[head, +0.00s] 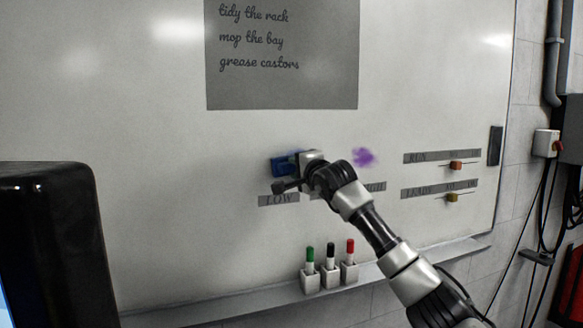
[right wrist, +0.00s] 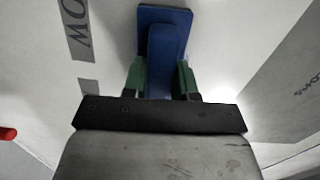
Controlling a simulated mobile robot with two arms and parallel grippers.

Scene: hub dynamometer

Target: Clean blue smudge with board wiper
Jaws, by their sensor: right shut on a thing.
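The blue board wiper (head: 281,166) is at the whiteboard (head: 150,130), left of the purple smudge (head: 363,157) and above the LOW label. My right gripper (head: 292,165) is shut on it. In the right wrist view the blue wiper (right wrist: 165,55) has its handle between the green fingertips of my right gripper (right wrist: 162,80), with its flat head at or close to the board. I cannot make out a separate blue smudge; the wiper and gripper cover that patch of board. My left gripper is not in view.
Green, black and red markers (head: 330,265) stand in white holders on the ledge (head: 230,299) below. A grey note panel (head: 285,60) is above. Label strips with small sliders (head: 455,166) are at the right. The board left of the wiper is clear.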

